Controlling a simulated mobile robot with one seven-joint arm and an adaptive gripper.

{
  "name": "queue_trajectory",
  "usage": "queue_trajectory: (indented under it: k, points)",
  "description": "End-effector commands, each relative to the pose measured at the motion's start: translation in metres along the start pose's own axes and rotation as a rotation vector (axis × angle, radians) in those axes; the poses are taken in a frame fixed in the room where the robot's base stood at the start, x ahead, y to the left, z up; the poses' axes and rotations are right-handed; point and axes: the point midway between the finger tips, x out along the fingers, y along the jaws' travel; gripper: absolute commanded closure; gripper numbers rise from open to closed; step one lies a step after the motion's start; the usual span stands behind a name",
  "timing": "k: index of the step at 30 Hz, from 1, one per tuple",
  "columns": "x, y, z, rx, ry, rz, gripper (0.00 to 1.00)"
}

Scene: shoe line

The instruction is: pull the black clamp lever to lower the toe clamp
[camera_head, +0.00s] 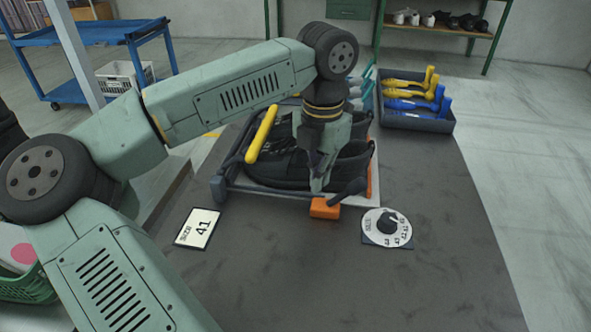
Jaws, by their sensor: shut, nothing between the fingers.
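The black clamp lever (350,190) slants up and to the right from an orange block (325,208) at the front edge of the shoe fixture. Black shoes (280,167) lie in the fixture. My gripper (317,187) points down over the front of the fixture, just left of the lever and above the orange block. Its fingers are shut with nothing between them. I cannot tell whether they touch the lever. The toe clamp cannot be made out clearly behind my gripper and wrist.
A yellow bar handle (261,134) stands at the fixture's left. A size dial (387,228) and a card reading 41 (197,228) lie on the dark table (330,285). A bin (415,122) of yellow and blue tools stands behind right. The front of the table is clear.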

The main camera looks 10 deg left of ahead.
Motion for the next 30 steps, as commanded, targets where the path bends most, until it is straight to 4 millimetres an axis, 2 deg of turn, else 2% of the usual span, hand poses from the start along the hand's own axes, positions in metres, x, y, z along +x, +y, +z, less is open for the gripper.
queue_trajectory:
  k: [5,30]
  points:
    - [-0.005,0.001,0.000,0.000,-0.001,0.000,1.00]
    - [-0.073,0.000,0.000,0.001,0.000,0.000,1.00]
